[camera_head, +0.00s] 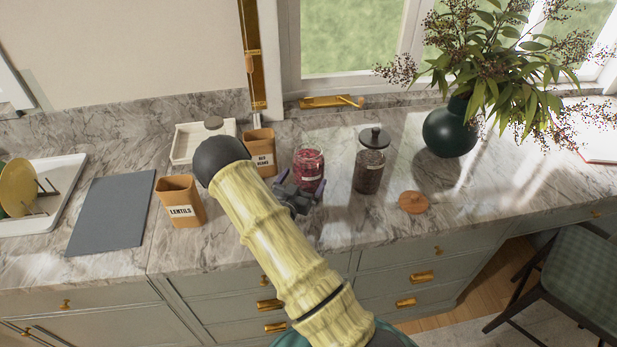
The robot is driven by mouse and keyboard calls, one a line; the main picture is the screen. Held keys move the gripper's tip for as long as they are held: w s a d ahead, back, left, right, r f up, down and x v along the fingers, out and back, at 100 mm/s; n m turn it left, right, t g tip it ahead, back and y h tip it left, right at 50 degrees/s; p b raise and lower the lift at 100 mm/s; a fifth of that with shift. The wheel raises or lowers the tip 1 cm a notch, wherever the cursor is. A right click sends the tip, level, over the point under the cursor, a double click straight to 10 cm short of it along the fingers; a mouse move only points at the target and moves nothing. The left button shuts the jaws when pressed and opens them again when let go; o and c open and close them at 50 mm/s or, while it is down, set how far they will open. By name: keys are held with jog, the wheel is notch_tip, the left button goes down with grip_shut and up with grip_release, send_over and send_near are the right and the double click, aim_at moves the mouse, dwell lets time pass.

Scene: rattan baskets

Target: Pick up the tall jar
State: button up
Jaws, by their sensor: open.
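Whether the fingers touch the red jar cannot be told. My arm partly hides the gripper.
An orange-brown lid-like object (413,203) lies front right of the tall jar. A dark green vase (451,129) with branches stands at right.

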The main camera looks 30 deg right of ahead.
jog(key=p+x, duration=0.2)
jog(key=x, duration=0.2)
jog(key=shift+w+d, duration=0.2)
jog(key=shift+d, duration=0.05)
jog(key=c, duration=1.8)
jog(key=shift+w+r, duration=0.1)
jog(key=shift+r, duration=0.1)
